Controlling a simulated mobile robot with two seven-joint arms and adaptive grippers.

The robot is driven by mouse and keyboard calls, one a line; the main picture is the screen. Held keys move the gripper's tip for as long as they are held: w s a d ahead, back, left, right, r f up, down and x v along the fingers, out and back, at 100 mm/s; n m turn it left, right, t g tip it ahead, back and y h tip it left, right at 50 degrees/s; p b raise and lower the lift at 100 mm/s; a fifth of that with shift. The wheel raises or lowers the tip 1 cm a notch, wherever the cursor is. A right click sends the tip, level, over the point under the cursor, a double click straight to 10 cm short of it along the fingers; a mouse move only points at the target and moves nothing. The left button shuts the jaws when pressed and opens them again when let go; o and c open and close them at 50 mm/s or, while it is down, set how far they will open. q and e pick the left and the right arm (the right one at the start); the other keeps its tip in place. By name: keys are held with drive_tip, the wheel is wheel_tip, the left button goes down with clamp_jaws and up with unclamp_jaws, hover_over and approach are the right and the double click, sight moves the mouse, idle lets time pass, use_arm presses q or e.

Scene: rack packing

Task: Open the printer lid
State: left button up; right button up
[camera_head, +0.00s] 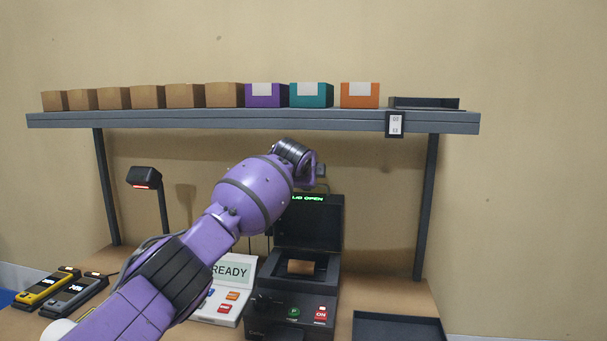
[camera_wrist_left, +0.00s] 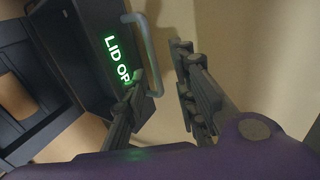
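The dark printer (camera_head: 290,310) stands on the table with its lid (camera_head: 308,228) raised upright. Green text on the lid reads "LID OPEN" in the head view; part of it shows on the lid (camera_wrist_left: 95,60) in the left wrist view. A grey bar handle (camera_wrist_left: 149,50) sticks out from the lid's edge. My left gripper (camera_wrist_left: 160,64) is open, its fingers apart, with the handle close to and partly between them; I cannot tell whether they touch it. In the head view my left wrist hides most of the gripper. My right gripper is not in view.
A brown roll (camera_head: 301,267) sits in the open printer. A shelf (camera_head: 250,121) with several boxes spans above. A "READY" sign (camera_head: 230,271) and a scanner lamp (camera_head: 145,178) stand left of the printer. A dark tray (camera_head: 398,327) lies at right.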

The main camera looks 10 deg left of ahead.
use_arm(q)
drive_tip(key=v, duration=0.8)
drive_tip(key=shift+r, duration=0.15)
drive_tip(key=shift+s, duration=0.1)
